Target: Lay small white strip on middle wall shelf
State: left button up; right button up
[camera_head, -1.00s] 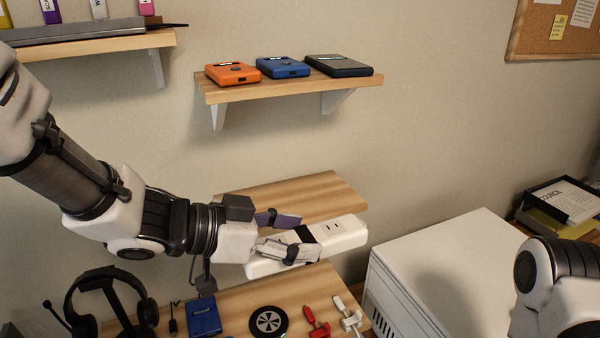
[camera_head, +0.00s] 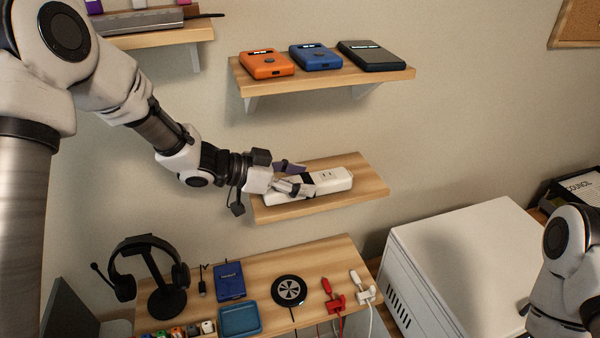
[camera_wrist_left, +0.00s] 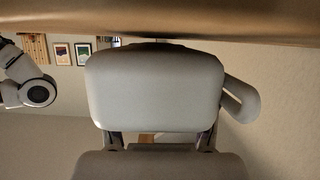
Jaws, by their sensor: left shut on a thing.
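The small white power strip (camera_head: 334,180) has outlets on its upper face and lies lengthwise along the middle wall shelf (camera_head: 371,183), on or just above its wood. My left gripper (camera_head: 299,181) is shut around the strip's left part and hides some of it. In the left wrist view the white strip (camera_wrist_left: 155,85) fills the middle, with the shelf's wood (camera_wrist_left: 215,22) close along the top. I cannot tell whether strip and shelf touch. My right arm shows at the right edge of the head view, but its gripper is out of frame.
An upper shelf holds orange (camera_head: 267,64), blue (camera_head: 316,57) and black drives (camera_head: 371,56). Below stand a headset (camera_head: 150,275), a blue box (camera_head: 229,281), a round charger (camera_head: 289,291) and red and white plugs. A white cabinet (camera_head: 470,255) is at right.

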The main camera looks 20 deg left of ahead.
pick_arm(q)
jog(key=shift+w+a+f, duration=0.1)
jog(key=shift+w+f, duration=0.2)
jog(key=shift+w, duration=0.05)
jog(key=o, duration=1.4)
jog(key=shift+c, duration=0.2)
jog(key=shift+s+r, duration=0.15)
jog(key=shift+s+a+r, duration=0.1)
jog(key=shift+a, duration=0.05)
jog(key=v, duration=1.1)
jog(key=shift+r, duration=0.15)
jog(key=shift+s+a, duration=0.15)
jog(key=shift+a, duration=0.05)
